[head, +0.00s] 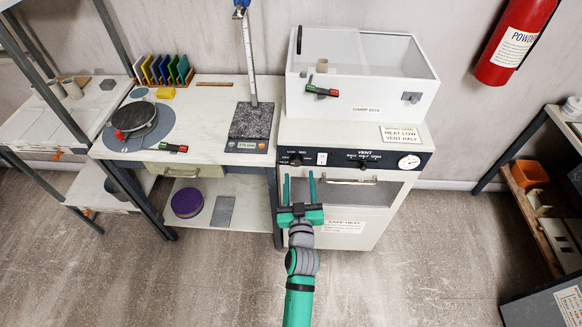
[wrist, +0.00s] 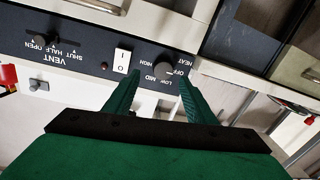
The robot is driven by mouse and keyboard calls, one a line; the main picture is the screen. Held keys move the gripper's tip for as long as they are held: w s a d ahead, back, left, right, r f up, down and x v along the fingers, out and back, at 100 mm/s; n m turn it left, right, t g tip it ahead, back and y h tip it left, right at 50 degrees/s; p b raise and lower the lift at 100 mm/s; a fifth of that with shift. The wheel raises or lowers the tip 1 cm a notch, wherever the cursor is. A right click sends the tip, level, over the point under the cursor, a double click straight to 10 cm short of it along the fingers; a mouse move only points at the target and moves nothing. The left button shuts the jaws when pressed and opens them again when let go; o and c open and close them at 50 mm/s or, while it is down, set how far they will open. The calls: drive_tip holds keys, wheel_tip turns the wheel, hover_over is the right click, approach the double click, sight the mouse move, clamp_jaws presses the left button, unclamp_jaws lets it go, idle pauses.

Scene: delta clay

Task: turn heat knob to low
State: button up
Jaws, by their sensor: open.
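The heat knob (wrist: 166,62) is a small dark round knob on the oven's black control panel (wrist: 75,52), with OFF, LOW, MID and HIGH printed around it. In the head view the heat knob (head: 296,161) is at the panel's left end. Which mark it points to is too small to tell. My green gripper (head: 299,177) is open, with its fingers pointing at the panel just below the knob. In the wrist view my gripper (wrist: 159,82) has a finger on either side of the knob's line, with nothing between them; contact is not visible.
A white rocker switch (head: 322,158) and the vent knob (head: 362,163) share the panel, with a dial gauge (head: 409,162) at right. The oven door handle (head: 349,182) sticks out below. A sign (head: 401,135) reads heat low, vent half. Floor around my arm is clear.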

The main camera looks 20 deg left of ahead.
sight(297, 164)
drive_tip(key=x, duration=0.4)
drive_tip(key=shift+s, duration=0.1)
drive_tip(key=shift+w+a, duration=0.45)
drive_tip(key=shift+a, duration=0.05)
drive_tip(key=shift+w, duration=0.25)
drive_tip(key=shift+s+a, duration=0.15)
drive_tip(key=shift+a, duration=0.15)
drive_tip(key=shift+d, duration=0.25)
drive_tip(key=c, duration=0.9)
drive_tip(key=shift+d, duration=0.25)
drive_tip(key=shift+c, duration=0.7)
drive_tip(key=shift+f, duration=0.1)
